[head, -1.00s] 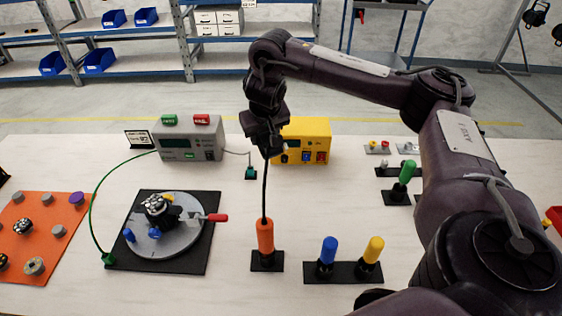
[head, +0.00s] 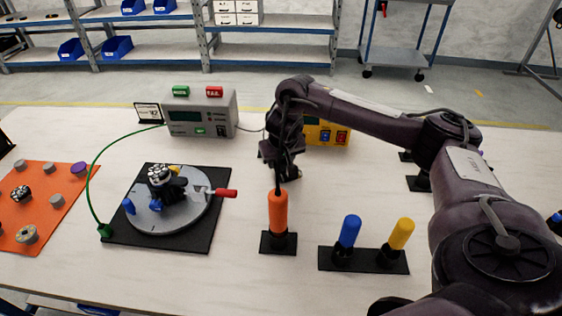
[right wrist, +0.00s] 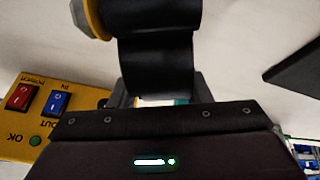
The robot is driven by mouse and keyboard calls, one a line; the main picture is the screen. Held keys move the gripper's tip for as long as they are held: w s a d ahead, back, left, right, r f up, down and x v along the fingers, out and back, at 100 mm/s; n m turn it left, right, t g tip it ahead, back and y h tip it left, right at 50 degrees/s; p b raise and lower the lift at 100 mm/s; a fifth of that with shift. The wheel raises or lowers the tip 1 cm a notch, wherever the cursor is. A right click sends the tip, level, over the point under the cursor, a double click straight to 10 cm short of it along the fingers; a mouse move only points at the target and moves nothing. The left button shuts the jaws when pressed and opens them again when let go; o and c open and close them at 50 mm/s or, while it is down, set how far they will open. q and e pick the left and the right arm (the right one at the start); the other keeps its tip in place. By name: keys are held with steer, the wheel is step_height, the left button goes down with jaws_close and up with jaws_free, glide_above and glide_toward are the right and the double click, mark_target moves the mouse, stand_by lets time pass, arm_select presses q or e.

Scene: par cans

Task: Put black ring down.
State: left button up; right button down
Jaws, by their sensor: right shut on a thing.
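The black ring (right wrist: 155,60) shows in the right wrist view as a wide, dark, curved piece between my right fingers. My right gripper (right wrist: 162,92) is shut on it. In the head view my right gripper (head: 283,168) is above the table, in front of the yellow box and behind the orange-handled tool as seen from here. The ring is hard to separate from the dark gripper there. I cannot tell whether it touches the table. My left gripper is not in view.
The orange-handled tool (head: 278,210) stands upright near the gripper. The yellow box (head: 328,133) and grey tester (head: 200,114) are behind. A turntable (head: 200,212) is left, and blue (head: 349,231) and yellow (head: 401,234) handles stand at front right. Bare table lies left of the gripper.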

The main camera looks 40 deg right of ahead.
steer(key=shift+f, duration=0.1)
steer(key=c, duration=0.7)
jaws_free()
steer(key=shift+c, duration=0.2)
